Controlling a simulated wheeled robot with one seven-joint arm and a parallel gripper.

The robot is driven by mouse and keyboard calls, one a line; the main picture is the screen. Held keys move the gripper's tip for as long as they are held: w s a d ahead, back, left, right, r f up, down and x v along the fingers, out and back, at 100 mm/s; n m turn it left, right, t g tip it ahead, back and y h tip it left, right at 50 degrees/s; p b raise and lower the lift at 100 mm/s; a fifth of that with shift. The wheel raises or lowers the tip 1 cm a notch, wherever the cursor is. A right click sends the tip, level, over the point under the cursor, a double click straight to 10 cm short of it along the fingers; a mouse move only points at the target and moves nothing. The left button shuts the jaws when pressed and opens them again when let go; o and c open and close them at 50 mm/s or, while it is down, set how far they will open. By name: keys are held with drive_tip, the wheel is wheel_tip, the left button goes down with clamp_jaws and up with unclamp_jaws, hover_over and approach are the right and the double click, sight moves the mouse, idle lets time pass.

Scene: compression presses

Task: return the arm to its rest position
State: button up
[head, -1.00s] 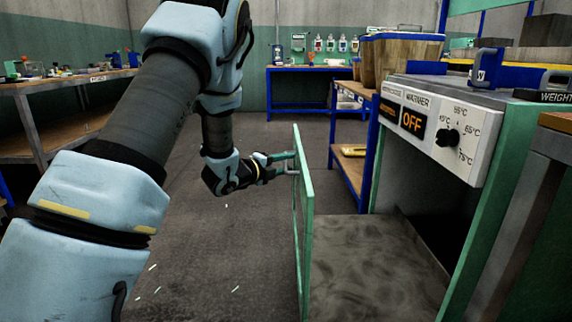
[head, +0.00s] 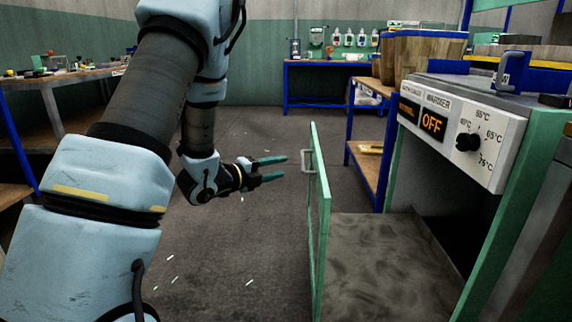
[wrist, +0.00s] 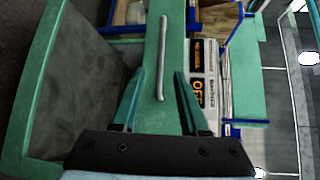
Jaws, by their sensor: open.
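My gripper (head: 284,169) is open and empty in the head view, left of the warmer door's handle and apart from it. The green door (head: 319,222) stands open, seen nearly edge-on, with a grey handle (head: 308,162) on its left face. In the wrist view the handle (wrist: 162,60) lies beyond the open fingers (wrist: 155,95), against the green door. My arm reaches from the lower left up and over, then down to the gripper.
The warmer (head: 463,125) stands at the right, its display reading OFF, its chamber floor (head: 390,260) bare. A blue-framed shelf (head: 372,150) stands behind the door. Workbenches line the left (head: 60,77) and back. Floor between is mostly clear, with small pale scraps.

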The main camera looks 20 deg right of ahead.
drive_tip(key=shift+a, duration=0.2)
drive_tip(key=w+a+f+n+t+y, duration=0.1)
drive_tip(key=a+n+y, duration=0.5)
drive_tip(key=a+n, duration=0.3)
drive_tip(key=w+a+f+n+t+y, duration=0.1)
drive_tip(key=w+a+n+y, duration=0.1)
drive_tip(key=a+n+y, duration=0.5)
drive_tip(key=s+a+n+g+y, duration=0.1)
drive_tip(key=s+a+n+g, duration=0.2)
drive_tip(key=s+a+n, duration=0.5)
drive_tip(key=s+a+n+g+y, duration=0.1)
drive_tip(key=s+a+n+g, duration=0.25)
drive_tip(key=s+n, duration=0.45)
wheel_tip(320, 180, up, 38)
drive_tip(key=s+p, duration=0.2)
drive_tip(key=p, duration=3.5)
drive_tip(key=shift+s+a+f+p, duration=0.15)
drive_tip(key=shift+s+f+p, duration=0.1)
drive_tip(key=shift+s+p, duration=0.15)
